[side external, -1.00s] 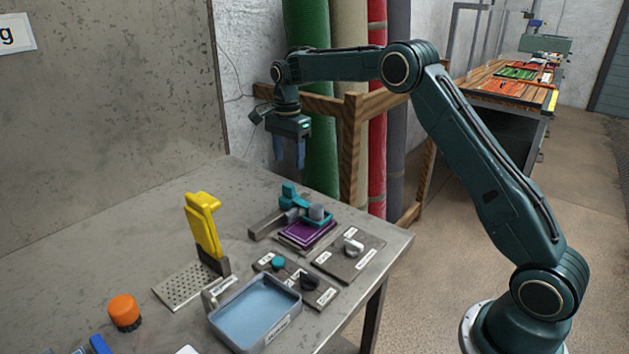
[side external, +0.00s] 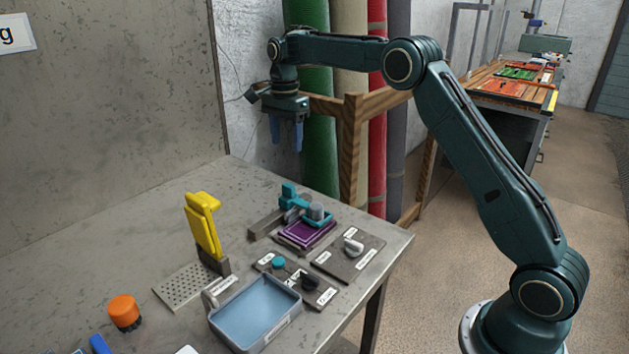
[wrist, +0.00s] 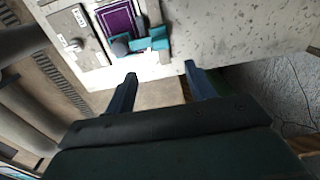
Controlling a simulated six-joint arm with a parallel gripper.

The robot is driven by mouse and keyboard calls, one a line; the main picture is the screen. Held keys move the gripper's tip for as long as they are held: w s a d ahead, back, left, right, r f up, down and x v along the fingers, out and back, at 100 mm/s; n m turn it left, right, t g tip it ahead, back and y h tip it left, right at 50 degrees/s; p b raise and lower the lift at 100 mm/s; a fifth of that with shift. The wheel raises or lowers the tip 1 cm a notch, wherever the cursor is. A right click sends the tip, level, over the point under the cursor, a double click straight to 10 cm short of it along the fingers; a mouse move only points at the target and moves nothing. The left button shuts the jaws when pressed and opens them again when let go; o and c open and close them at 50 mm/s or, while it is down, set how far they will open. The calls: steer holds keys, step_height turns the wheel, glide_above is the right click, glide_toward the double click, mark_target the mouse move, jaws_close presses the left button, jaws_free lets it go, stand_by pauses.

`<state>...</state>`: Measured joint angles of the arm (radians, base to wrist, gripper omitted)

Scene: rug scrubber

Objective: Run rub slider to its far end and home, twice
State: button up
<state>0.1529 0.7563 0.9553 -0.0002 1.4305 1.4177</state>
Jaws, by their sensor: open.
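The rub slider is a teal piece (side external: 290,197) with a grey knob (side external: 317,211), standing at a grey rail (side external: 266,224) beside a purple rug sample (side external: 306,233) near the back of the bench. In the wrist view the teal piece (wrist: 150,43) and the purple sample (wrist: 121,22) show at the top. My gripper (side external: 287,136) hangs in the air above and behind the slider, fingers down. It is open and empty; in the wrist view the two blue fingers (wrist: 157,72) stand well apart. Nothing touches the slider.
Nearby on the bench are a panel with a white knob (side external: 353,247), a panel with a teal button (side external: 278,263), a blue-lined tray (side external: 255,312), a yellow upright handle (side external: 203,225) and an orange-topped brush (side external: 124,311). Rolled rugs (side external: 314,130) stand in a wooden rack behind the bench.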

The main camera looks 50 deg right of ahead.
mark_target(289, 185)
steer(key=shift+f, duration=6.9)
steer(key=shift+c, duration=0.2)
jaws_close()
steer(key=shift+a, duration=3.25)
steer(key=shift+c, duration=0.5)
jaws_free()
steer(key=shift+a, duration=0.1)
steer(key=shift+o, duration=0.7)
steer(key=shift+r, duration=0.1)
step_height(289, 185, up, 14)
